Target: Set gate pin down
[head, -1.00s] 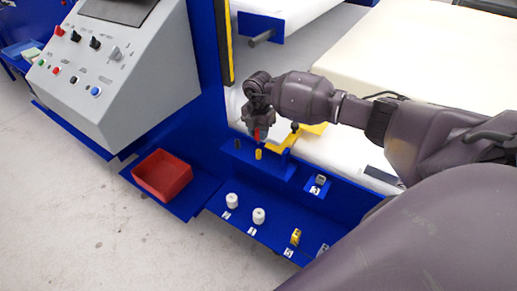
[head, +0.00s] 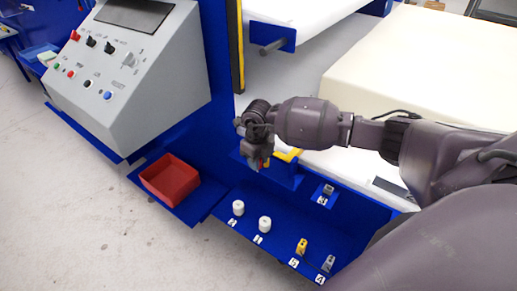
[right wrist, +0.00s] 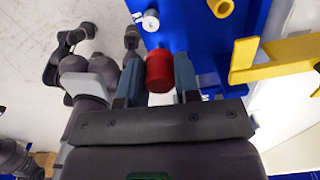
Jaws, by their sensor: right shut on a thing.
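The gate pin, a red cylinder (right wrist: 160,72), sits between the two fingers of my right gripper (right wrist: 158,85) in the right wrist view. In the head view my right gripper (head: 259,160) hangs over the blue ledge beside the yellow bracket (head: 288,155). Only a sliver of red shows at its fingers there. The yellow bracket also shows to the right of the pin in the wrist view (right wrist: 275,57), apart from it. I cannot tell whether the pin's lower end touches anything. My left gripper is not seen.
A blue shelf holds two white spools (head: 238,207) (head: 265,223), a yellow block (head: 302,246) and a grey block (head: 328,262), with number labels. A red bin (head: 170,177) stands to the left. A grey control console (head: 130,75) stands behind it.

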